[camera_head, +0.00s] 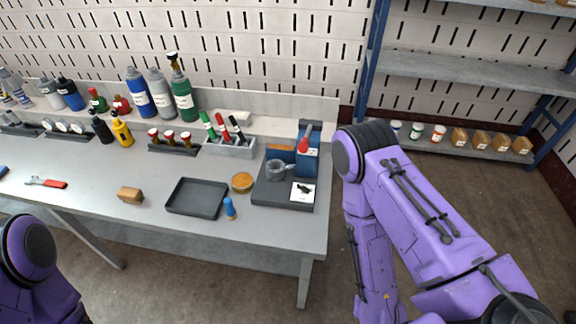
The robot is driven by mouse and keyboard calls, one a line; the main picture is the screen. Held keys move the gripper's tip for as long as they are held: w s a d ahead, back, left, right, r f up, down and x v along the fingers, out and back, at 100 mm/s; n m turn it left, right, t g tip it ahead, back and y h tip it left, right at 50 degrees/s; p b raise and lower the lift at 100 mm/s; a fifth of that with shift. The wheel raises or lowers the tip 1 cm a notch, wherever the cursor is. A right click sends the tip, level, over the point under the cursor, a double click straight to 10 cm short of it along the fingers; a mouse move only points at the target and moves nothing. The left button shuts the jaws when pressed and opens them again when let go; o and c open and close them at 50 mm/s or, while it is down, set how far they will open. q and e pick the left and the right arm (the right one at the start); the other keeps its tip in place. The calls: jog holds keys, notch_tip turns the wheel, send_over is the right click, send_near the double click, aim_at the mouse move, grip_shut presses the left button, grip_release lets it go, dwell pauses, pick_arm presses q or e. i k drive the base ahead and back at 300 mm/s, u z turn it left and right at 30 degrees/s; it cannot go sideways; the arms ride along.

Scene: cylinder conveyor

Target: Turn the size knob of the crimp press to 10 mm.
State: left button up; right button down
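The device that looks like the crimp press (308,162) stands at the right end of the workbench. It has a blue upright body with a red part on top, on a dark grey base. A grey round piece with a ring shape sits at its front left, and a white card with a dark picture lies on the base at the front. I cannot tell which part is the size knob, nor read any setting. My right arm is just right of the press, and my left arm is at the lower left corner. Neither gripper shows.
On the workbench (110,170) are a dark tray (197,197), a brown disc (242,182), a small blue item (230,209) and a brown block (131,195). Bottles and racks line the back. A shelf (470,75) with jars and boxes stands at the right.

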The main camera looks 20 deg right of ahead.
aim_at(304, 189)
jog(key=u, duration=0.5)
jog(key=k, duration=1.05)
jog(key=z, duration=0.65)
jog(key=i, duration=0.7)
jog(key=z, duration=0.35)
